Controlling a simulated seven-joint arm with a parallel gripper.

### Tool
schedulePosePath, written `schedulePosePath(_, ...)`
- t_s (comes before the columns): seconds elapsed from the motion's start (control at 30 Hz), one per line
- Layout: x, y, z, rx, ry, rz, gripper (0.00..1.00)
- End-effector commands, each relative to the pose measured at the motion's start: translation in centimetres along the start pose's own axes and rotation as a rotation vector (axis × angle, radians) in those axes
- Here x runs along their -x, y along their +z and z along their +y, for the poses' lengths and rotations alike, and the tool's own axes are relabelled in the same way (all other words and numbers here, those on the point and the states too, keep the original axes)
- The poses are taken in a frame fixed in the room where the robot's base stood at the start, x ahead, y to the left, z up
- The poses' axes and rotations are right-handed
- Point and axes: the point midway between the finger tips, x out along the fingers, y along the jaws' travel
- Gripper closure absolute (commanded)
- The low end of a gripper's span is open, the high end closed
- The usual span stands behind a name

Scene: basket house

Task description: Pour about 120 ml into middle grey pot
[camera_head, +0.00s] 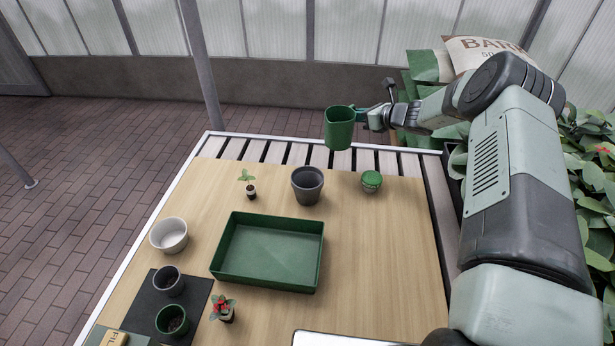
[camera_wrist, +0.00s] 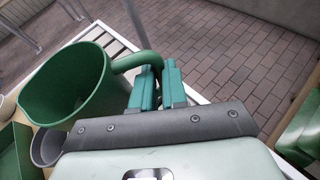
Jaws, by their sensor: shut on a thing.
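My gripper (camera_head: 363,114) is shut on the handle of a green jug (camera_head: 340,128) and holds it in the air above the far edge of the table. The jug looks about upright, with its mouth up. In the wrist view the jug (camera_wrist: 68,82) is left of my gripper (camera_wrist: 157,82), its handle between the fingers. I cannot make out any liquid in it. A grey pot (camera_head: 308,187) stands on the table below and left of the jug; it looks dark inside. It also shows partly in the wrist view (camera_wrist: 47,148), behind my gripper's edge.
A green tray (camera_head: 265,287) lies mid-table. A white bowl (camera_head: 168,236), a small grey pot (camera_head: 168,283), a green pot (camera_head: 172,321) and seedlings (camera_head: 250,190) (camera_head: 222,308) are at left. A small green-topped jar (camera_head: 371,182) stands right of the grey pot.

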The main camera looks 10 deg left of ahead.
Motion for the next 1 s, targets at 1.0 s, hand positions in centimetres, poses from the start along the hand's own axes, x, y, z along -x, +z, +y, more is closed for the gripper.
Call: schedulePosePath(1.0,-3.0,-7.4,-0.2,0.034,-0.015,-0.013,1.0)
